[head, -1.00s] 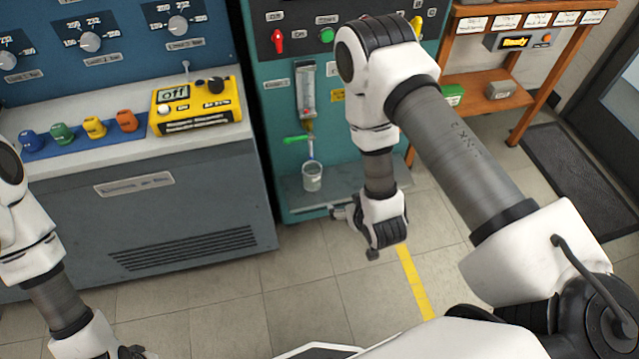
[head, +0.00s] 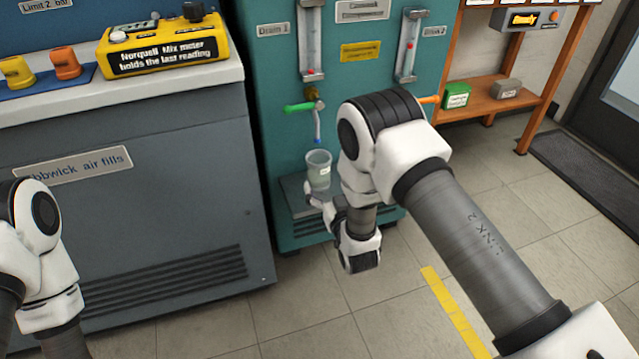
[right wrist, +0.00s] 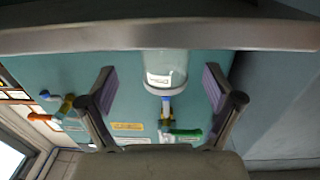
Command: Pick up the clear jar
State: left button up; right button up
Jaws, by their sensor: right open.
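The clear jar (head: 319,172) stands upright on the small grey shelf (head: 300,207) of the teal cabinet, under a drain tap with a green handle (head: 299,107). In the right wrist view the jar (right wrist: 165,68) appears upside down with a small white label, framed between the two fingers. My right gripper (head: 320,196) is open at the front of the shelf, close to the jar; it also shows in the right wrist view (right wrist: 160,84). I cannot tell whether the fingers reach around the jar. My left arm shows at the left edge, its gripper out of frame.
A second drain tap with an orange handle (head: 429,100) is on the cabinet's right, partly behind my right arm. A wooden shelf unit (head: 520,105) is at the right. The tiled floor in front is open.

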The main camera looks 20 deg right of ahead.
aim_at(322, 172)
jog(key=w+b, duration=0.1)
jog(key=w, duration=0.2)
jog(key=w+b, duration=0.1)
jog(key=w, duration=0.1)
jog(key=shift+w+a+b, duration=0.15)
jog(key=shift+a+b, duration=0.15)
jog(key=shift+b, duration=0.05)
jog(key=shift+w+r, duration=0.1)
jog(key=shift+w, duration=0.05)
jog(key=shift+r, duration=0.1)
jog(key=shift+c, duration=0.6)
jog(key=c, duration=1.3)
jog(key=shift+r+p, duration=0.6)
jog(key=shift+s+r+p, duration=0.2)
jog(key=shift+r+p, duration=0.1)
jog(key=shift+r, duration=0.05)
jog(key=s+p, duration=0.2)
jog(key=s, duration=0.4)
jog(key=s+p, duration=0.1)
jog(key=s, duration=0.4)
jog(key=s+p, duration=0.2)
jog(key=s, duration=0.4)
jog(key=shift+s+a+f+p, duration=0.15)
jog(key=shift+s+f+p, duration=0.1)
jog(key=shift+s+p, duration=0.1)
